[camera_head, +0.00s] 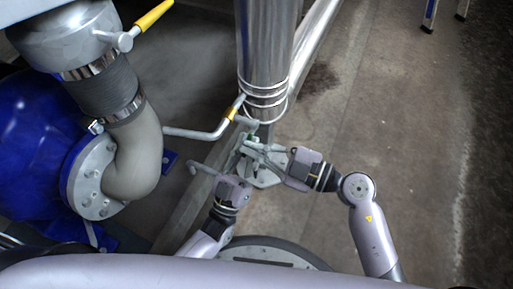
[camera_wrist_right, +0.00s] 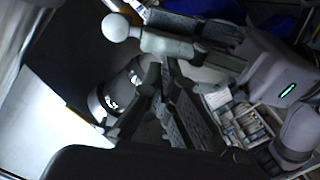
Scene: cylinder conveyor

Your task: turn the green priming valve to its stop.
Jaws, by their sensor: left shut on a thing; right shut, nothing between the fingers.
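The pale green-grey valve (camera_head: 262,176) sits low beside the foot of the shiny vertical pipe in the head view, largely hidden by my grippers. A grey bar with a round ball end (camera_wrist_right: 117,27) crosses the top of the right wrist view; it looks like the valve's handle. My left gripper (camera_head: 243,155) is shut on this handle, beside the valve. My right gripper (camera_head: 258,148) reaches in from the right with its fingers together. They are close to the left gripper and valve; whether they touch either is unclear. Its dark fingers show in the right wrist view (camera_wrist_right: 150,98).
The shiny vertical pipe (camera_head: 266,50) stands just behind the grippers. A thin bent pipe with a yellow band (camera_head: 232,113) runs left from it. A blue pump (camera_head: 38,140) with a grey elbow (camera_head: 140,165) and a yellow lever (camera_head: 153,16) fill the left. The floor at right is open.

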